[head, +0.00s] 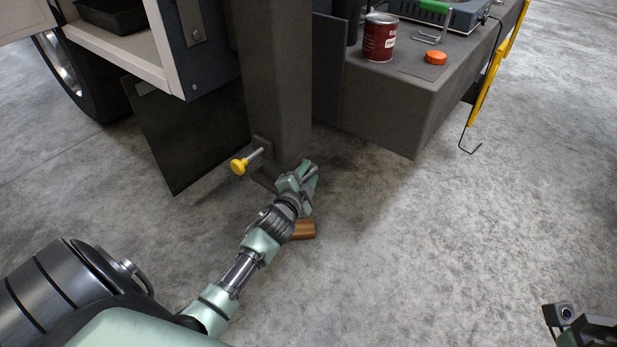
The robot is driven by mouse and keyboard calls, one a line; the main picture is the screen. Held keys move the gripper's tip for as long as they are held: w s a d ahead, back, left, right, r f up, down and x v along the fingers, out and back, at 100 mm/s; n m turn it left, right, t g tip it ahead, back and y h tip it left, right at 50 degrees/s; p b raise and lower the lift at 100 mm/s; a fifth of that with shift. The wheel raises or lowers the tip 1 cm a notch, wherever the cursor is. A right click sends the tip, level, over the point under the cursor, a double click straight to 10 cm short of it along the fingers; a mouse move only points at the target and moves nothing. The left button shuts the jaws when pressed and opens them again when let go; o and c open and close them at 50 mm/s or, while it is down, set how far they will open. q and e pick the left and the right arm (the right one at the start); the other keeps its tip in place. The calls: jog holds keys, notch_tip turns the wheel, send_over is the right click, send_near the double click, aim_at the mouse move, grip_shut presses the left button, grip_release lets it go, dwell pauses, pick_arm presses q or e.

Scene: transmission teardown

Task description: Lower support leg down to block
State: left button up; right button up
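The support leg (275,80) is a thick grey-brown square post hanging down from the vehicle. A yellow-knobbed pin (240,166) sticks out from a bracket near its lower end. A wooden block (303,230) lies on the floor, partly hidden behind my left wrist. My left gripper (307,174) is at the foot of the leg, above and beyond the visible part of the block. I cannot tell if its fingers are closed or touch the leg. Part of my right gripper (580,326) shows at the bottom right corner, and its fingertips are not clear.
A dark bench ledge (390,105) right of the leg carries a red can (379,38), an orange cap (436,58) and a grey device (450,12). A dark mud flap (180,135) and wheel (75,80) are at left. Yellow bars (484,95) hang at right. The concrete floor at right is clear.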

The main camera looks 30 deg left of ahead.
pick_arm(q)
jog(key=shift+w, duration=0.1)
grip_shut()
jog(key=shift+d+f, duration=0.1)
jog(key=shift+d, duration=0.05)
dwell(1.3)
